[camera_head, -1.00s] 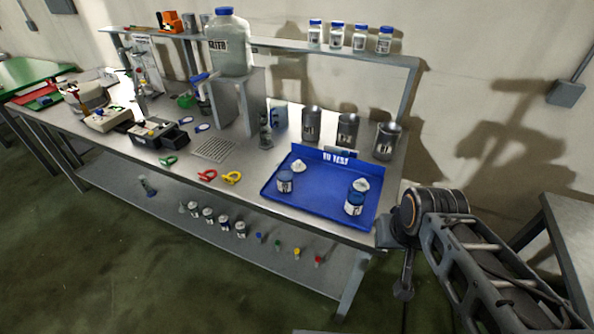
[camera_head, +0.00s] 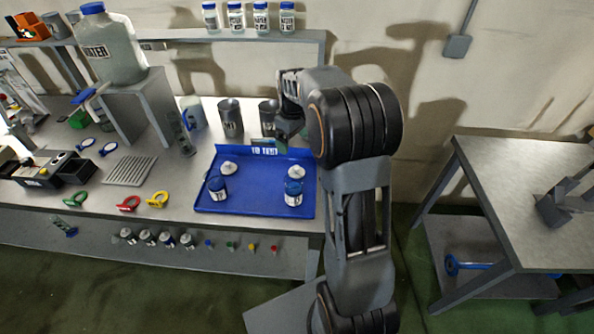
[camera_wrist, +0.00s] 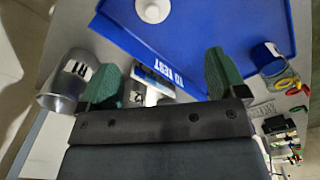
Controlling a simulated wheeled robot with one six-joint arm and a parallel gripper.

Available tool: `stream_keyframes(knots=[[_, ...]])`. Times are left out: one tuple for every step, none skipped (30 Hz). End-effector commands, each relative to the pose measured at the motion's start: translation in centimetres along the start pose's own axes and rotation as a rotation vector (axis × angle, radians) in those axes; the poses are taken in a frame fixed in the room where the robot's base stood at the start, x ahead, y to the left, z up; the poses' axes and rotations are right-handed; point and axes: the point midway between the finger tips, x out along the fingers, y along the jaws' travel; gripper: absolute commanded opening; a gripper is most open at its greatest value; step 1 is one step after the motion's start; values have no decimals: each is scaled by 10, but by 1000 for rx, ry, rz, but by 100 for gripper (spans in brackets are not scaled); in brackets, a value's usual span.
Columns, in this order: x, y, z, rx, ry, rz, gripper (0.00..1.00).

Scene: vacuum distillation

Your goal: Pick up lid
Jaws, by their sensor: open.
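Two small white lids lie on the blue tray (camera_head: 255,203), one at its back left (camera_head: 229,167) and one at its back right (camera_head: 296,170). In the wrist view a round white lid (camera_wrist: 152,10) lies on the tray at the top edge, beyond my fingertips. My gripper (camera_wrist: 160,80) is open and empty, its green fingers apart near the tray's "TO TEST" edge.
Metal beakers (camera_head: 230,118) stand behind the tray; one beaker (camera_wrist: 68,83) is close to my left finger in the wrist view. Red (camera_head: 128,203), green and yellow clips lie left of the tray. A grey side table (camera_head: 520,190) stands at the right.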

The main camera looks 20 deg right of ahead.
Motion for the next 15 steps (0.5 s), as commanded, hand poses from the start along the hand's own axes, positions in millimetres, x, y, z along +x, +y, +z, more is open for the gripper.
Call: stream_keyframes(knots=[[6,4,-2,-5,-7,-5,90],[10,6,-2,-10,-9,-7,90],[16,7,-2,-14,-13,-10,90],[21,8,-3,-15,-13,-10,90],[26,9,-3,-16,-14,-11,90],[34,9,-2,-17,-15,-11,90],[40,9,-2,-17,-16,-12,90],[45,9,-2,-16,-15,-12,90],[52,9,-2,-16,-15,-12,90],[58,9,-2,-16,-14,-11,90],[62,9,-2,-15,-15,-11,90],[68,9,-2,-15,-14,-11,90],[72,9,-2,-15,-14,-11,90],[76,9,-2,-14,-14,-11,90],[80,10,-2,-14,-13,-10,90]])
